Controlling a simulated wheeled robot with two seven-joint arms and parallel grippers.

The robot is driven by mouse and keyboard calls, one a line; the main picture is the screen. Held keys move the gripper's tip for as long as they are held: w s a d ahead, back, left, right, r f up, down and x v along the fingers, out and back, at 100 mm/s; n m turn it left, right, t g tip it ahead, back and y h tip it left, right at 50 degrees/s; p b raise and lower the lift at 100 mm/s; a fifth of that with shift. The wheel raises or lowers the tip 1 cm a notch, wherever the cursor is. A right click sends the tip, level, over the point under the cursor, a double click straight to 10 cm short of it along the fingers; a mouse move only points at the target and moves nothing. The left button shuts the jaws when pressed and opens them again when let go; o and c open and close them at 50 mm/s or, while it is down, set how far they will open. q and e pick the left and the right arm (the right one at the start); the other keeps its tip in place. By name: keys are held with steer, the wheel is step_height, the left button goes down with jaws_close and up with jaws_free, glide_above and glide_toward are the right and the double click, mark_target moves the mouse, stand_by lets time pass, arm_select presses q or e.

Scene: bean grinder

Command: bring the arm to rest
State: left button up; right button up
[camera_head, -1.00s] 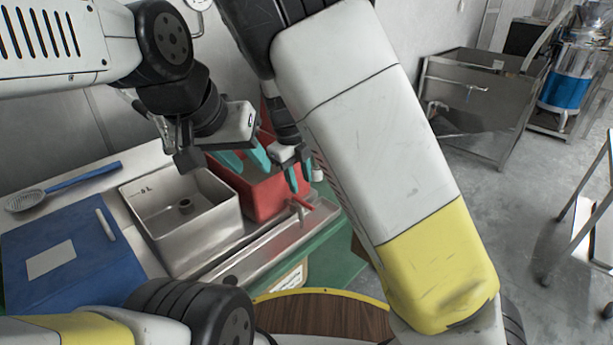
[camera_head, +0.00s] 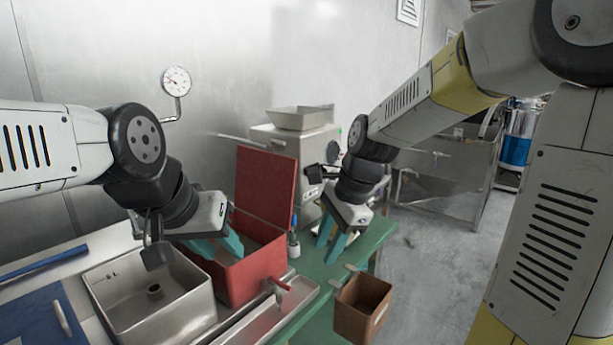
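My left gripper (camera_head: 217,246) reaches in from the left with its teal fingers apart, over the opening of the red box (camera_head: 252,280). I see nothing between its fingers. My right gripper (camera_head: 332,246) hangs pointing down above the green table (camera_head: 318,268), right of the red box. Its teal fingers appear apart and empty. The grey grinder machine (camera_head: 270,138) stands behind the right gripper against the wall, with a metal hopper tray (camera_head: 300,118) on top. The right arm partly hides the machine.
A metal basin (camera_head: 165,322) stands left of the red box. A brown open box (camera_head: 358,310) is at the green table's right edge. A small bottle with a blue top (camera_head: 293,244) stands beside the red box. A blue board (camera_head: 35,325) lies at left.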

steer(key=s+d+r+n+t+h, duration=0.1)
steer(key=s+d+r+n+t, duration=0.4)
steer(key=s+d+n, duration=0.5)
step_height(320, 180, up, 2)
steer(key=s+n, duration=0.1)
steer(key=n, duration=0.3)
steer(key=shift+s+r, duration=0.2)
steer(key=shift+s, duration=0.2)
